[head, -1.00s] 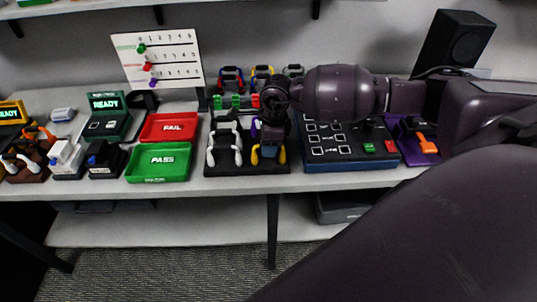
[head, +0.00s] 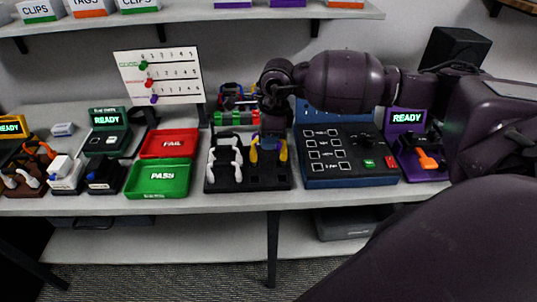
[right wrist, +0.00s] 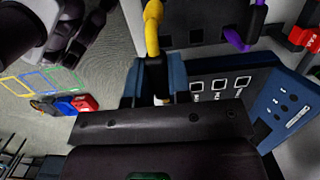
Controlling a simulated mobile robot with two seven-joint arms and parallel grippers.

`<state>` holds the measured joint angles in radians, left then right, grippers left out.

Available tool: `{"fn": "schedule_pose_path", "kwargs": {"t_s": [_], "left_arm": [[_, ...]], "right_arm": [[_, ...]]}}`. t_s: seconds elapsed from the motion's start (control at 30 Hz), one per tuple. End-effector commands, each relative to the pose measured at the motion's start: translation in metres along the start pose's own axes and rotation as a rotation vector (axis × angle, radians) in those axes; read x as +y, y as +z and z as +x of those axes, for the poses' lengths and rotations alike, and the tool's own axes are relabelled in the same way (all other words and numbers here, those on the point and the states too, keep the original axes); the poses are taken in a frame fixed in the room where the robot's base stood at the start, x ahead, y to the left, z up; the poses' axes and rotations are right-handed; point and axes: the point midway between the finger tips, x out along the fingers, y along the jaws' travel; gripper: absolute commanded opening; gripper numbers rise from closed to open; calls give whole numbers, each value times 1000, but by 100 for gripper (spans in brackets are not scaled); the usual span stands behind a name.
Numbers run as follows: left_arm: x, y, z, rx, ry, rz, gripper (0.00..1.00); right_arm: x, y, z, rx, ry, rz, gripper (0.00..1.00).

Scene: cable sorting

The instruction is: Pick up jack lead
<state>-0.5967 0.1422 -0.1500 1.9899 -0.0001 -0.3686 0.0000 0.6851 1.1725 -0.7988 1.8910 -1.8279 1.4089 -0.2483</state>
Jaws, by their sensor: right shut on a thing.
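My right gripper (head: 272,140) is over the black rack (head: 228,186) on the bench in the head view. In the right wrist view its blue fingertips (right wrist: 154,84) are shut on the black plug end of a yellow lead (right wrist: 153,28). The yellow lead (head: 283,150) shows as a bent loop beside the fingers in the head view, above the right part of the rack. White leads (head: 237,160) stand in the rack's left part. A purple lead (right wrist: 238,38) shows in the right wrist view. My left gripper is not in view.
A blue tester panel (head: 350,181) stands right of the rack, with a purple READY station (head: 407,117) beyond it. Left are a red FAIL tray (head: 168,143) and a green PASS tray (head: 158,178). A white chart board (head: 158,77) and cable holders stand behind.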

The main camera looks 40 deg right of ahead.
Motion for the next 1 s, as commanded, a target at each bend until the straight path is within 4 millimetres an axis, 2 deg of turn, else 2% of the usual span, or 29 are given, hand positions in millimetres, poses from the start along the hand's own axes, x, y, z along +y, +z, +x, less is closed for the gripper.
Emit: {"fn": "schedule_pose_path", "kwargs": {"t_s": [0.03,0.2,0.4,0.6,1.0], "left_arm": [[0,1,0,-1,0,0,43],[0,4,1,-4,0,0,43],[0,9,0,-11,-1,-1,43],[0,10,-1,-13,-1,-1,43],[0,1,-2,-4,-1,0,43]], "right_arm": [[-1,2,-15,-2,-6,-2,0],[-1,7,-57,-1,-4,-2,0],[0,12,-95,0,-3,-1,0],[0,14,-116,0,-1,-1,0],[0,17,-137,-1,-1,-1,0]]}}
